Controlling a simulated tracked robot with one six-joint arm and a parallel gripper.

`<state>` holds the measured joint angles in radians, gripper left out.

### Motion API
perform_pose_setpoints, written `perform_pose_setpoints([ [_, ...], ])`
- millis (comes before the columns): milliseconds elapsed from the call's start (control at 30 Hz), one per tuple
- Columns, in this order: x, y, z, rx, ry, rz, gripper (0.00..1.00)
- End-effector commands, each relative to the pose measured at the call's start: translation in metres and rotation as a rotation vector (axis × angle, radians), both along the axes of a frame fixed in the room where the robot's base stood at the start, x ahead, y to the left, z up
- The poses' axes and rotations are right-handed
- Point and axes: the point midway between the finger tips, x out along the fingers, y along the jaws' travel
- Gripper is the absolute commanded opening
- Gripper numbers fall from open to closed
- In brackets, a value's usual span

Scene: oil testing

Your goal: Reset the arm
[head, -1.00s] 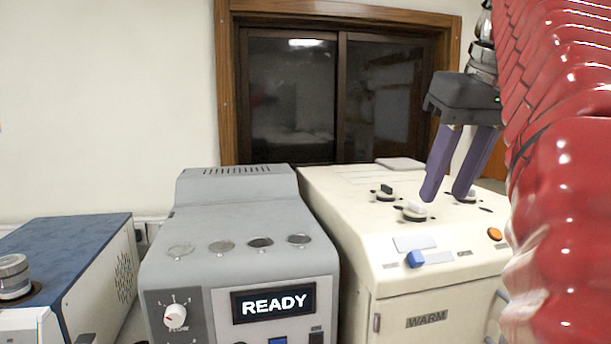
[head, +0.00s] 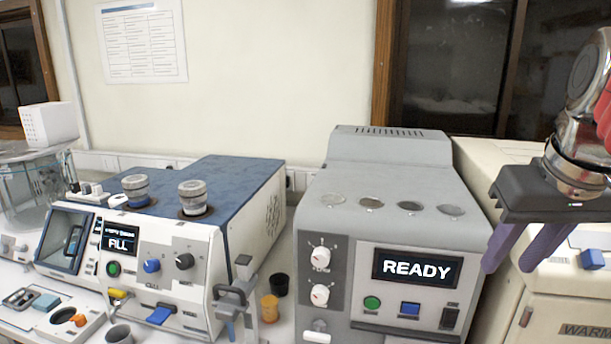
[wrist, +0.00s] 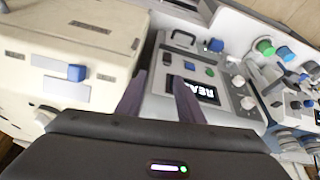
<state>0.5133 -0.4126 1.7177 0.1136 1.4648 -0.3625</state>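My gripper (head: 520,250) is at the right of the head view, pointing down in front of the cream machine marked WARM (head: 575,310). Its two purple fingers are apart, with nothing between them. In the wrist view my gripper (wrist: 158,95) also shows spread, empty fingers, over the edge between the cream machine (wrist: 80,45) and the grey machine (wrist: 225,75). The grey machine (head: 390,170) shows READY on its screen. My red arm (head: 604,115) is at the right edge.
A blue-topped machine (head: 235,180) reading FILL stands left of the grey one. Orange (head: 269,308) and black (head: 279,285) cups stand between them. A glass vessel (head: 30,185) is at far left. A window (head: 480,60) is behind. The space above the machines looks clear.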

Motion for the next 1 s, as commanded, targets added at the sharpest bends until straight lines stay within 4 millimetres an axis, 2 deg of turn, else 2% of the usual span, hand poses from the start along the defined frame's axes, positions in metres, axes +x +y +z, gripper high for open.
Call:
perform_pose_setpoints([
  [33, 0.0, 0.013, -0.014, 0.0, -0.004, 0.013, 0.34],
  [367, -0.003, 0.073, -0.105, 0.0, -0.043, 0.054, 0.34],
  [700, -0.027, 0.131, -0.202, 0.013, -0.092, 0.124, 0.34],
  [833, -0.034, 0.143, -0.222, 0.017, -0.103, 0.147, 0.34],
  [1000, -0.036, 0.145, -0.228, 0.019, -0.106, 0.149, 0.34],
])
